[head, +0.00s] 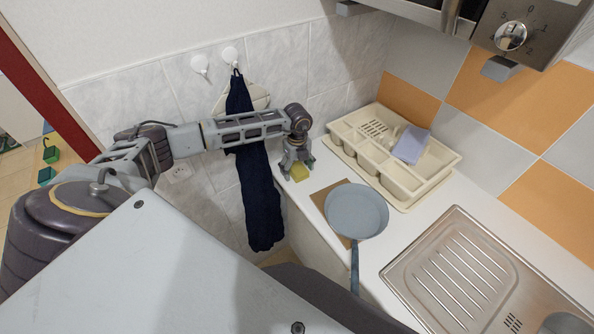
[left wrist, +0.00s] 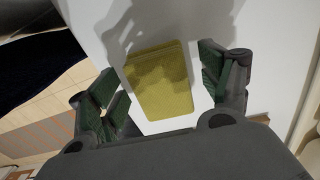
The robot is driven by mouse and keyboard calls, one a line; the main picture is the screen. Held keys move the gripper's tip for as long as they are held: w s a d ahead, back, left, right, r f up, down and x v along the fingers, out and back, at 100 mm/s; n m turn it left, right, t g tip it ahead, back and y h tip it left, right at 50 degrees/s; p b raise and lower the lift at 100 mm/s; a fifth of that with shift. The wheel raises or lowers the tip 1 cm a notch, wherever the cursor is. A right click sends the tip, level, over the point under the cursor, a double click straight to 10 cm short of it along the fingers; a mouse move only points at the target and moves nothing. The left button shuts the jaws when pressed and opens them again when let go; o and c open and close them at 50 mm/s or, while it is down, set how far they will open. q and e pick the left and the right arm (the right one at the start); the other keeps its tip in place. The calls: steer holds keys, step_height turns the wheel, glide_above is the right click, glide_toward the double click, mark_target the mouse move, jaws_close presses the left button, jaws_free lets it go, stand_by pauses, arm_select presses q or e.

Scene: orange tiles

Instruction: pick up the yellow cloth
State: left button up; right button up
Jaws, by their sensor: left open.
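The yellow cloth (head: 300,173) lies flat at the left end of the white counter, partly hidden by my left gripper (head: 297,162) in the head view. In the left wrist view the folded yellow cloth (left wrist: 159,82) lies between the two spread green-padded fingers of my left gripper (left wrist: 165,85). The gripper is open and empty, pointing down over the cloth. I cannot tell how far the fingertips are above the counter. My right gripper is not in view.
A grey pan (head: 356,211) lies on a brown board (head: 322,197) to the right of the cloth. A cream dish rack (head: 437,160) holding a lilac cloth (head: 411,145) stands behind it. A steel sink (head: 462,270) is at the right. A dark towel (head: 258,195) hangs left of the counter.

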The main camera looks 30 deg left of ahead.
arm_select(q)
steer(key=shift+c, duration=0.2)
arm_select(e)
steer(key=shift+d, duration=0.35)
arm_select(q)
steer(key=c, duration=1.1)
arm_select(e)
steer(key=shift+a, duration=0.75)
arm_select(q)
steer(key=shift+a+r, duration=0.1)
steer(key=shift+r, duration=0.05)
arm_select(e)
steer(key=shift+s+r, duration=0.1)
